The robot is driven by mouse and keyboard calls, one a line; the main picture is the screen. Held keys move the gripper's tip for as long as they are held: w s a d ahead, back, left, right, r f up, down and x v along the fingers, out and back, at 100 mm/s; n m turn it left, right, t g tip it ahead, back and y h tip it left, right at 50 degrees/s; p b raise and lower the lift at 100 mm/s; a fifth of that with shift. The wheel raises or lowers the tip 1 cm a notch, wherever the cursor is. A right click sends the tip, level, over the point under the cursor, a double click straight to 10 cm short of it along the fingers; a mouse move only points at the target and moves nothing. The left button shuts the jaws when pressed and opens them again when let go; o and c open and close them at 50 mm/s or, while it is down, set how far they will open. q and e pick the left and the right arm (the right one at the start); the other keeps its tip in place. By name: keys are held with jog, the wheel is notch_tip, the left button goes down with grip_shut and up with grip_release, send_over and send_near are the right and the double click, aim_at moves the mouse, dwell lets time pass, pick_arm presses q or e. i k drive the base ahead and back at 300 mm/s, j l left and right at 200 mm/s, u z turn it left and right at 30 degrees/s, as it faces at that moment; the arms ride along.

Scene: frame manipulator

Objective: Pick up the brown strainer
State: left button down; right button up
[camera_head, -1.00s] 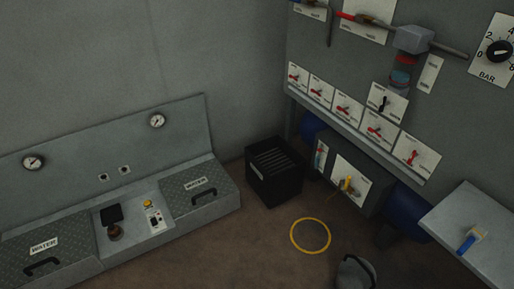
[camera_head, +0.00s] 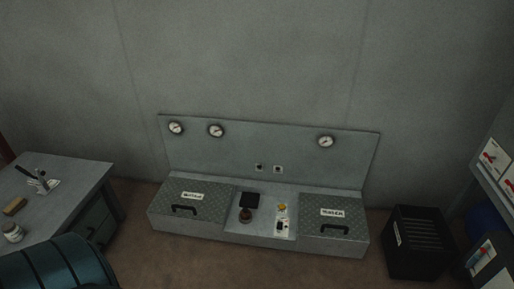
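A small round brown thing (camera_head: 246,215) sits in the middle section of the low grey console, just below a black square piece (camera_head: 251,200). It may be the brown strainer, but it is too small and dark to be sure. Neither of my grippers is in the head view.
The grey console (camera_head: 273,240) stands against the wall, with two lids marked WATER and several gauges. A black slatted box (camera_head: 414,262) stands to its right. At left, a grey desk (camera_head: 72,178) holds a brown block (camera_head: 15,206) and a jar (camera_head: 13,232). A dark teal ribbed rounded object (camera_head: 62,265) is at bottom left.

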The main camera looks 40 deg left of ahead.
aim_at(245, 213)
jog(key=u, duration=1.25)
jog(key=i+j+z, duration=0.1)
jog(key=i, duration=0.4)
jog(key=i+j, duration=0.3)
jog(key=i, duration=0.2)
jog(key=i+j+z, duration=0.15)
jog(key=i, duration=0.4)
jog(key=i+j+z, duration=0.1)
jog(key=i+j, duration=0.2)
jog(key=i, duration=0.15)
